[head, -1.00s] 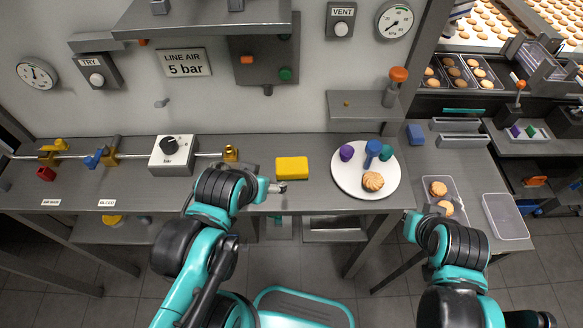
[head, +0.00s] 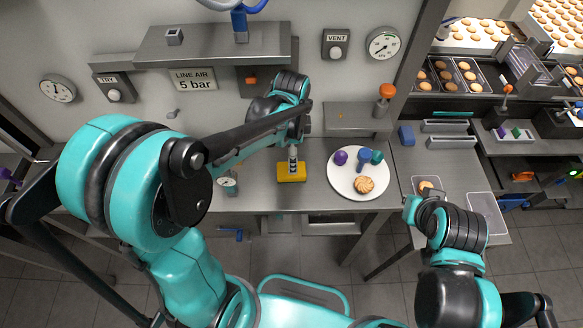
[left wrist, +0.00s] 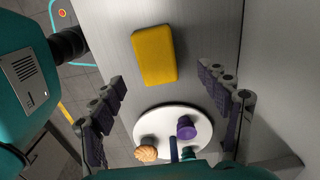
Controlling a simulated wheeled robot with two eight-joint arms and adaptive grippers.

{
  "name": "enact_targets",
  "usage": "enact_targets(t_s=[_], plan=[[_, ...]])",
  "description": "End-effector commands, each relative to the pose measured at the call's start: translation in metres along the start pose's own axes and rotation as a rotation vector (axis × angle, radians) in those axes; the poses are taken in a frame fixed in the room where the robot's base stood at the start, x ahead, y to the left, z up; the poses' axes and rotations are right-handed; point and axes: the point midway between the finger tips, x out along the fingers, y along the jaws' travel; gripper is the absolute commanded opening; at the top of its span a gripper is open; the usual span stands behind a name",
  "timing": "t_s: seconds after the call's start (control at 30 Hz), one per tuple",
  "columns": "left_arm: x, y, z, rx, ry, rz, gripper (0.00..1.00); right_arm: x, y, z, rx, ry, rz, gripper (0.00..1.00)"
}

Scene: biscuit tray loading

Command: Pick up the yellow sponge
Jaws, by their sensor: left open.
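The yellow sponge (head: 291,173) lies on the grey worktop, left of the white plate. My left gripper (head: 293,153) points down at the sponge from above. In the left wrist view, the fingers of my left gripper (left wrist: 161,78) are spread wide and empty. The sponge (left wrist: 154,55) shows in that view beyond the gap between the fingertips, clear of both fingers. My right gripper (head: 410,206) is at the front edge of the worktop at right, and its jaws are too small to read.
A white plate (head: 340,186) right of the sponge holds a biscuit (head: 365,185) and purple, blue and teal pieces. Clear trays (head: 487,212) stand farther right. A grey shelf (head: 205,45) juts from the wall above. My left arm hides the worktop's left part.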

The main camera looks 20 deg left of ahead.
Motion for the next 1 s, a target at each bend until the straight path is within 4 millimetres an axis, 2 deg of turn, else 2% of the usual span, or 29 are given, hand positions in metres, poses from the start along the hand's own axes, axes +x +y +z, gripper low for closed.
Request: enact_targets(t_s=[0.53, 0.83, 0.87, 1.0], plan=[[0.072, 0.005, 0.001, 0.004, -0.001, 0.001, 0.76, 0.017, 0.000, 0.013, 0.000, 0.000, 0.000, 0.00], [0.077, 0.005, 0.001, 0.003, -0.001, 0.001, 0.76, 0.017, 0.000, 0.013, 0.000, 0.000, 0.000, 0.00], [0.077, 0.005, 0.001, 0.003, -0.001, 0.001, 0.73, 0.017, 0.000, 0.013, 0.000, 0.000, 0.000, 0.00], [0.077, 0.005, 0.001, 0.003, 0.000, 0.001, 0.37, 0.017, 0.000, 0.013, 0.000, 0.000, 0.000, 0.00]])
